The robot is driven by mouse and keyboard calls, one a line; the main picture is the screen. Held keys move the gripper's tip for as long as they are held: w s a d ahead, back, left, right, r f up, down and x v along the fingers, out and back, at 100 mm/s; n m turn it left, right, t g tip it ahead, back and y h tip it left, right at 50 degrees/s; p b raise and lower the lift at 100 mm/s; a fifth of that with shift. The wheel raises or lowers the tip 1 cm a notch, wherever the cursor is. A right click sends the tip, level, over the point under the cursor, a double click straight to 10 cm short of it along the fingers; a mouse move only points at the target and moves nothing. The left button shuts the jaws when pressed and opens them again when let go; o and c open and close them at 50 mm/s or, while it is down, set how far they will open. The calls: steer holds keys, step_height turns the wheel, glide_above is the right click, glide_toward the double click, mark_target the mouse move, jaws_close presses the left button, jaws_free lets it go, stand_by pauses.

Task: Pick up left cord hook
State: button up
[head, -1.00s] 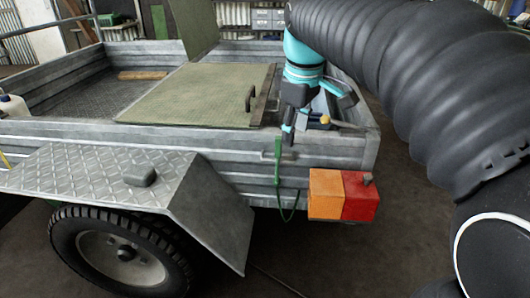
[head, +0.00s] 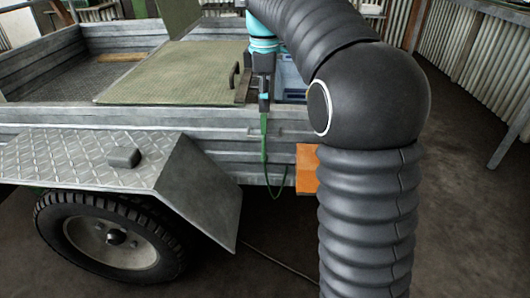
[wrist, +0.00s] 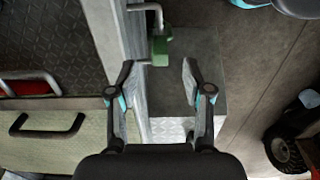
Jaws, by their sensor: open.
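The green cord hook (wrist: 161,48) sits against a metal bracket (wrist: 148,12) on the outer side of the trailer wall in the wrist view. In the head view its green cord (head: 265,160) hangs in a loop down the trailer's side. My gripper (wrist: 157,82) is open and empty, with one finger at the wall's top edge and the other out beyond the side. The hook shows just past the fingertips, apart from them. In the head view my gripper (head: 264,106) points down just above the cord's upper end. The bracket is hard to make out there.
The trailer wall (head: 150,122) runs below my arm. A green lid (head: 170,75) with a black handle (head: 234,75) lies beside the gripper. A fender (head: 80,160) and an orange lamp (head: 306,168) flank the cord. Open floor lies at right.

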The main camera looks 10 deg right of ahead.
mark_target(264, 133)
steer(key=shift+a+f+b, duration=0.1)
steer(key=shift+f+b, duration=0.55)
steer(key=shift+f, duration=3.25)
jaws_close()
